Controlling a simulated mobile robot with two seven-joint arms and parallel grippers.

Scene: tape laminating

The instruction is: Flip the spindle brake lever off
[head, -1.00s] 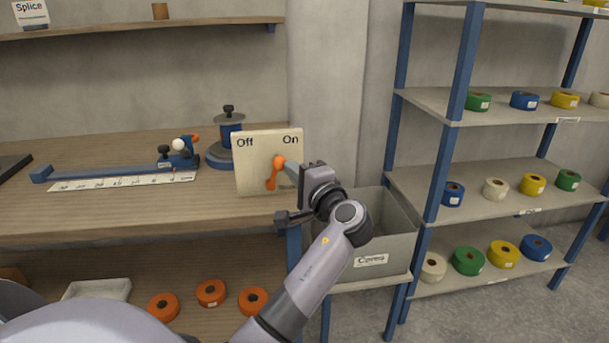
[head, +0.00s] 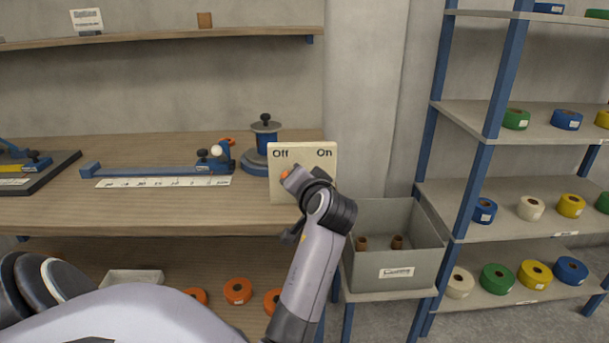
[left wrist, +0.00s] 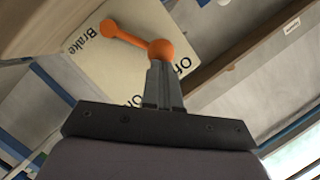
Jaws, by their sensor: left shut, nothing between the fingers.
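The brake panel (head: 322,170) is a cream plate marked "Off" at its upper left and "On" at its upper right. Its orange lever (left wrist: 127,39) leans to the "Off" side, with its round knob (head: 285,175) below the "Off" label in the head view. In the left wrist view the knob (left wrist: 160,50) is beside a partly covered "Of" label. My left gripper (left wrist: 160,68) is shut and empty, its fingertips at the knob, seemingly touching it. In the head view my wrist hides the lever's lower part and fingertips. My right gripper is not in view.
The panel stands at the bench's (head: 60,200) right end. A blue spindle (head: 265,135) and a taping jig (head: 160,171) are behind and left of it. A grey bin (head: 440,250) with brown cores is to the right, then a shelf rack (head: 490,130) of tape rolls.

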